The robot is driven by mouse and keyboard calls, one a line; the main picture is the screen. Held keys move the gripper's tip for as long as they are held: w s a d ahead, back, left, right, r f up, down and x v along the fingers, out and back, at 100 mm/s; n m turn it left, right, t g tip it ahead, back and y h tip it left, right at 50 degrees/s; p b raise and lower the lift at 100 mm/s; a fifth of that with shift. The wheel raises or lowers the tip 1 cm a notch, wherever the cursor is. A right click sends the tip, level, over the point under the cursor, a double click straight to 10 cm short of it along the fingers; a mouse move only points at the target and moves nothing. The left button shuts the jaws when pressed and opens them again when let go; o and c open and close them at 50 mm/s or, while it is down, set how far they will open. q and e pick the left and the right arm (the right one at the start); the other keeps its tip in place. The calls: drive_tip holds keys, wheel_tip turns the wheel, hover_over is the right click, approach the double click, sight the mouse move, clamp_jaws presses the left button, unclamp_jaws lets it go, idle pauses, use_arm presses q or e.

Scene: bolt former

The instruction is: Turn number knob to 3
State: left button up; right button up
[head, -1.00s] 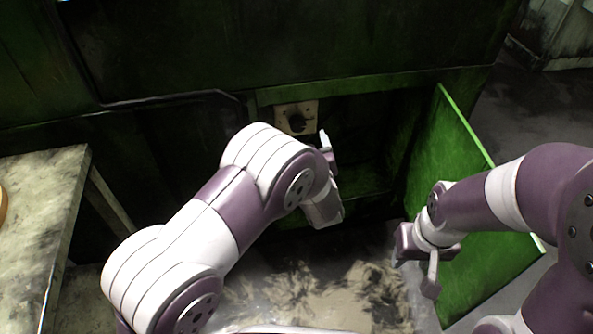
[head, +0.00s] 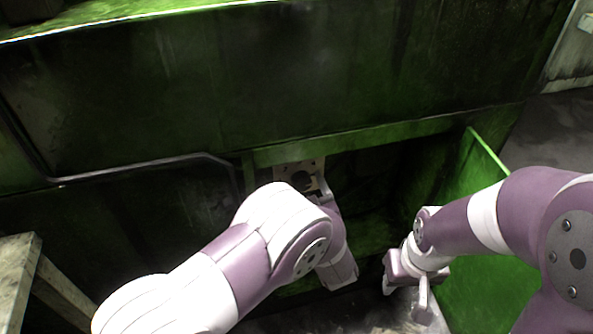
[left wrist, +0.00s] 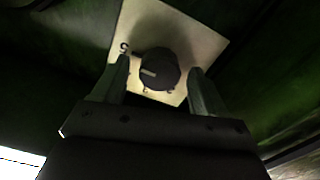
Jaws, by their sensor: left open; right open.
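The dark round number knob (left wrist: 158,68) sits on a pale square plate (left wrist: 190,40) with printed digits. A "5" shows at the plate's left; the digits below the knob are too small to read surely. The knob's light pointer mark faces left in the left wrist view. My left gripper (left wrist: 159,66) is open, with one finger on each side of the knob; I cannot tell whether they touch it. In the head view the knob (head: 300,180) is partly hidden behind my left arm and gripper (head: 324,187). My right gripper (head: 405,282) is open and empty, away from the knob.
The knob lies inside a dark recess of the green machine (head: 330,75), under its front edge. An open green door (head: 480,225) stands at the right, close to my right arm. A pale table (head: 15,275) is at the lower left.

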use_arm(q)
drive_tip(key=shift+w+a, duration=0.1)
drive_tip(key=shift+w, duration=0.2)
use_arm(e)
drive_tip(key=shift+w+a, duration=0.15)
drive_tip(key=shift+w, duration=0.3)
use_arm(q)
drive_tip(key=shift+c, duration=0.3)
drive_tip(key=c, duration=1)
